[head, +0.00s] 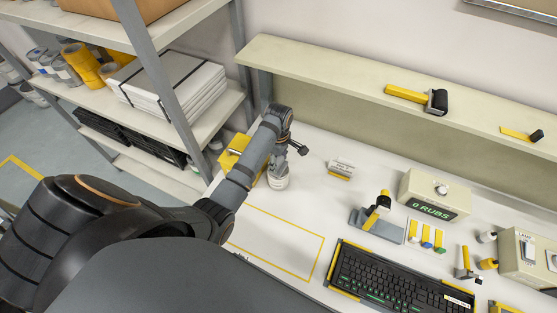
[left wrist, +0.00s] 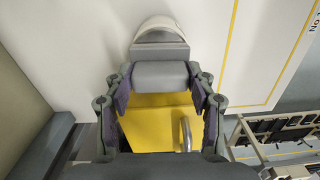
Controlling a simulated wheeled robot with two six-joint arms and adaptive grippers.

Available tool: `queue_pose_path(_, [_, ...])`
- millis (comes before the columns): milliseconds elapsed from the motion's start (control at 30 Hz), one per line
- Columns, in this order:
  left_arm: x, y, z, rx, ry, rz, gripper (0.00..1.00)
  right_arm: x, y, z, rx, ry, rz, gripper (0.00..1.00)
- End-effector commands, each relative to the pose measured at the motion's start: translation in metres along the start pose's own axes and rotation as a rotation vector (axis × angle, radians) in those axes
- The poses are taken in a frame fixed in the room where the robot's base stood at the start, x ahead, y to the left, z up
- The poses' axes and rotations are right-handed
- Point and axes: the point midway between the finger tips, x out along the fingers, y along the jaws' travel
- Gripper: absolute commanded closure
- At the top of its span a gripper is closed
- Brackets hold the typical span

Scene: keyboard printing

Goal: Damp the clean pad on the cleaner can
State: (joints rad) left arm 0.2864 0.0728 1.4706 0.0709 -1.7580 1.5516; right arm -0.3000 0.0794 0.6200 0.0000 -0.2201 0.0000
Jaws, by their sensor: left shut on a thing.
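My left gripper (head: 277,162) points down at the white cleaner can (head: 279,182), which stands on the table beside the yellow box. In the left wrist view the gripper (left wrist: 160,78) is shut on a grey block, which I take to be the clean pad (left wrist: 160,75). A white rounded thing, likely the can (left wrist: 160,30), shows right beyond the block. The pad's underside is hidden, so I cannot tell whether it touches the can. My right gripper is not in view.
A yellow box (head: 232,152) stands left of my gripper; yellow also shows between the fingers. A small labelled stand (head: 341,168), a keyboard (head: 395,280) and a counter box (head: 435,195) stand to the right. A yellow-outlined table area (head: 275,245) is clear.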

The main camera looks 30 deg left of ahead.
Motion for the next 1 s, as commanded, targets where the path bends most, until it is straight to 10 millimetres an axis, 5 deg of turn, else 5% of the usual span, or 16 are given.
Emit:
queue_pose_path(467, [0.000, -0.001, 0.000, 0.000, -0.001, -0.002, 0.82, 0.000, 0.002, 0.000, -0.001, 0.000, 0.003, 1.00])
queue_pose_path(1000, [-0.048, 0.000, 0.000, 0.000, -0.001, 0.001, 0.82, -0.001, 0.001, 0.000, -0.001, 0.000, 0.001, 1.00])
